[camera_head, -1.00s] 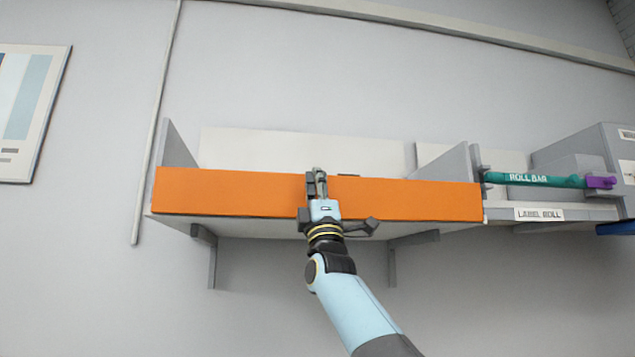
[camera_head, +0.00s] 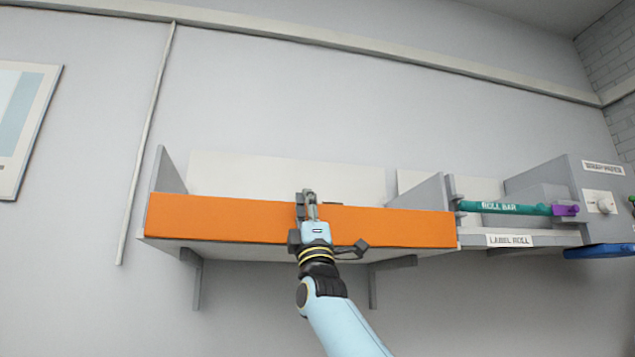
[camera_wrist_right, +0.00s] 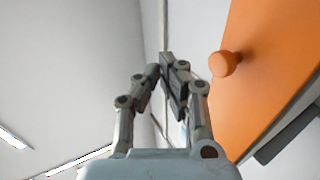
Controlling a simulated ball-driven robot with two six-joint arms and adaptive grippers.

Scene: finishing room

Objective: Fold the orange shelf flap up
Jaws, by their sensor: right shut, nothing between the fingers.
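The orange shelf flap (camera_head: 220,218) is a long panel along the front edge of the grey wall shelf (camera_head: 170,175). It looks upright, with its broad face towards me. My right gripper (camera_head: 308,196) is in front of the flap's middle, its fingertips near the flap's top edge. In the right wrist view, the flap (camera_wrist_right: 275,70) is at the right, with a round orange knob (camera_wrist_right: 224,64) on it. The right gripper (camera_wrist_right: 168,75) is shut and empty, left of the knob and apart from it there. My left gripper is not in view.
Right of the shelf are a teal roll bar (camera_head: 505,207) with a purple end (camera_head: 566,210), a label-roll shelf (camera_head: 510,240) and a grey box (camera_head: 600,200). Brackets (camera_head: 197,285) support the shelf. The wall above is clear; a thin pipe (camera_head: 147,140) runs at the left.

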